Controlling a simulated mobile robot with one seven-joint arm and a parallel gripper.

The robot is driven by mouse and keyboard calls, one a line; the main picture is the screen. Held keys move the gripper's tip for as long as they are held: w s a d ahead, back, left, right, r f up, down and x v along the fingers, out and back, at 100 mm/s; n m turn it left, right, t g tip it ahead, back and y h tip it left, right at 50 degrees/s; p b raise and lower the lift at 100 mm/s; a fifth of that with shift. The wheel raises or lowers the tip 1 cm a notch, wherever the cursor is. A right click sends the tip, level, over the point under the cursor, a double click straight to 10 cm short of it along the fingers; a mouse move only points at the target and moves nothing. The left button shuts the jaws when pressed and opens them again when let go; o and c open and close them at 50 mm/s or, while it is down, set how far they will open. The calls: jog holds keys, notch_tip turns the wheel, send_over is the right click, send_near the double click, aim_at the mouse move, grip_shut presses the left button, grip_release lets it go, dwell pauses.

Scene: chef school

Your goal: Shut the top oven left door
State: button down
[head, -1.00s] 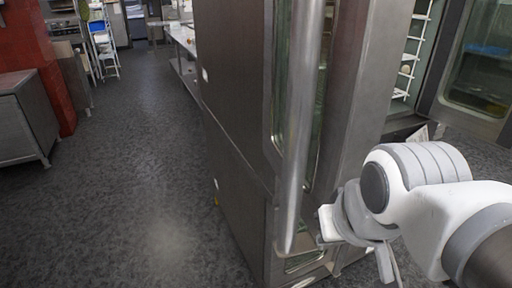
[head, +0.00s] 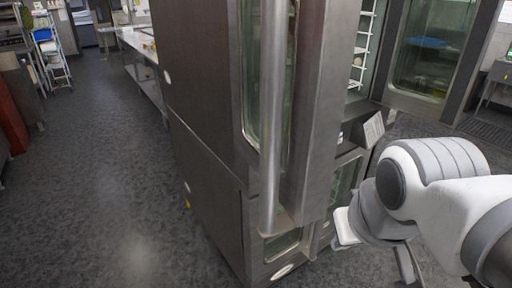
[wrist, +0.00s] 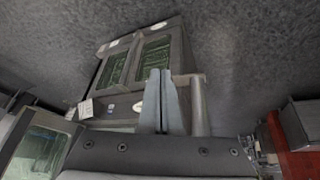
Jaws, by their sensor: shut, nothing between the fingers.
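The top oven left door (head: 308,110) stands open in the head view. It is a tall steel door with a glass pane and a long vertical bar handle (head: 271,120). The lit oven inside with white racks (head: 365,40) shows to its right. My gripper is at the right of the door, near its lower end, its fingers mostly hidden in the head view. In the wrist view the two fingers of my gripper (wrist: 163,78) are together and empty. A grey bar, apparently the handle (wrist: 198,105), shows just right of them; contact cannot be told.
Another glass door (head: 432,45) stands open at the right. A lower oven with glass windows (wrist: 135,62) shows in the wrist view. A steel counter (head: 140,60) stands at the back left. The floor (head: 90,190) at the left is clear.

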jog(key=w+a+r+n+h+p, duration=0.2)
jog(key=a+r+n+h+p, duration=0.15)
jog(key=a+n, duration=0.85)
jog(key=w+a+r+n+h+p, duration=0.15)
jog(key=a+r+n+h, duration=0.3)
jog(key=a+n, duration=0.75)
jog(key=y, duration=0.1)
send_near(261, 197)
jog(key=x, duration=0.2)
jog(key=p+x, duration=0.1)
jog(key=x, duration=0.2)
jog(key=shift+s+a+f, duration=0.1)
jog(key=shift+f, duration=0.35)
jog(key=shift+w+d, duration=0.25)
jog(key=shift+d, duration=0.05)
jog(key=shift+d, duration=0.1)
